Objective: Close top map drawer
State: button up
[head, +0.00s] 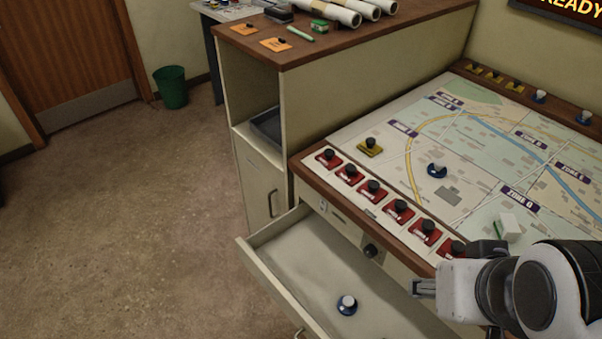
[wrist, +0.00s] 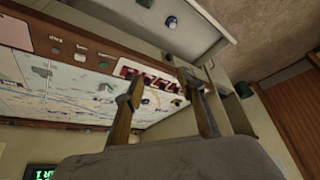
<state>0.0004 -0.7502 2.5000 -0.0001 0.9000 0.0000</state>
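The map drawer (head: 290,258) is pulled out from below the map table in the head view. A round blue piece with a white top (head: 347,305) sits inside it, and part of a handle (head: 300,333) shows on its front. In the wrist view, the open drawer (wrist: 205,38) is at the top, with the blue piece (wrist: 171,22) in it. My gripper (wrist: 161,73) is open and empty, its two fingers spread apart. In the head view, my arm is at the lower right, above the drawer's right side, and hides that part. I see no contact with the drawer.
The map table (head: 465,150) carries red stampers (head: 373,190), a yellow one (head: 370,147) and a blue piece (head: 437,170). A cabinet (head: 300,110) with paper rolls (head: 340,14) stands at the left. The floor (head: 130,220) left of the drawer is clear.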

jog(key=shift+a, duration=0.1)
grip_shut()
jog(key=w+a+f+n+g+y, duration=0.1)
jog(key=w+a+f+n+g, duration=0.3)
jog(key=w+a+f+n, duration=0.3)
jog(key=w+a+f+n+g+y, duration=0.1)
jog(key=w+a+f+n+g, duration=0.3)
jog(key=a+f+n, duration=1.3)
jog(key=shift+w+f+n+y, duration=0.3)
jog(key=shift+w+f+n, duration=1.2)
jog(key=shift+f, duration=1.8)
jog(key=shift+a, duration=0.1)
